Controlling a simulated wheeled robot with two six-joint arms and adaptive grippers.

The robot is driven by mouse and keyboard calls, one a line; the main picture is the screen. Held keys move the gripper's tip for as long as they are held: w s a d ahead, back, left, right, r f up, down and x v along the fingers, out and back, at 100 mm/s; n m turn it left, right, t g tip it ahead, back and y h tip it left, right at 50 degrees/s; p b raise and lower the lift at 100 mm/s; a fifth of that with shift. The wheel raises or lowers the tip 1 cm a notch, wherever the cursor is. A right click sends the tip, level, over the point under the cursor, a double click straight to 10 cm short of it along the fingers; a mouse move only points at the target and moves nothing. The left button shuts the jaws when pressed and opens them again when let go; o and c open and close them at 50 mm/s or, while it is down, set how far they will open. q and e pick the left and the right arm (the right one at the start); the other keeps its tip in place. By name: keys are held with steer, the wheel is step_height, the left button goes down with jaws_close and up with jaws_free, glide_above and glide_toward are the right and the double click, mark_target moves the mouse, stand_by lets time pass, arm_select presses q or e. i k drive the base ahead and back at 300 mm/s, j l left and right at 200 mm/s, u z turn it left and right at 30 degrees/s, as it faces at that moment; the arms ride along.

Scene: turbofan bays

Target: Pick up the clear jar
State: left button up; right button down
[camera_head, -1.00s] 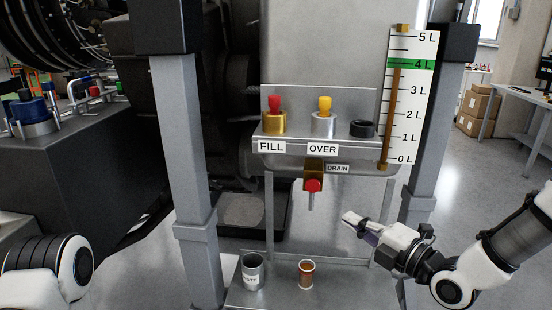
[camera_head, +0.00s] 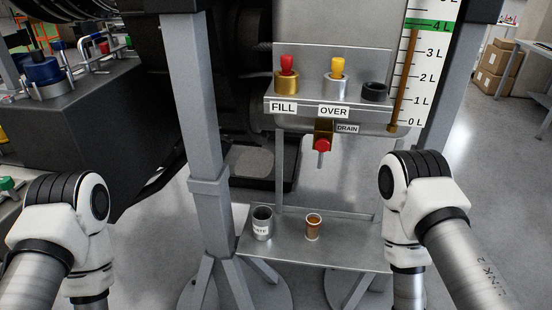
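The clear jar (camera_head: 313,228) stands upright on the low grey shelf (camera_head: 340,256) below the drain. It looks amber-brown inside, with a pale rim. A grey metal cup with a white label (camera_head: 262,223) stands to its left on the same shelf, apart from it. My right arm comes in from the lower right and stands right of the shelf. Its gripper is out of view. My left arm is at the lower left, and its gripper is also out of view.
The drain valve with a red knob (camera_head: 322,146) hangs above the jar. Above it, a ledge (camera_head: 330,106) carries the FILL and OVER fittings and a black ring (camera_head: 374,91). A grey post (camera_head: 200,130) stands left of the shelf. Open floor lies on the right.

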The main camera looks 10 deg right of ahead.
mark_target(313, 220)
steer(key=i+l+z, duration=0.15)
steer(key=l, duration=0.2)
steer(key=i+l+z, duration=0.15)
steer(key=l, duration=0.2)
steer(key=i+l+z, duration=0.15)
steer(key=l, duration=0.2)
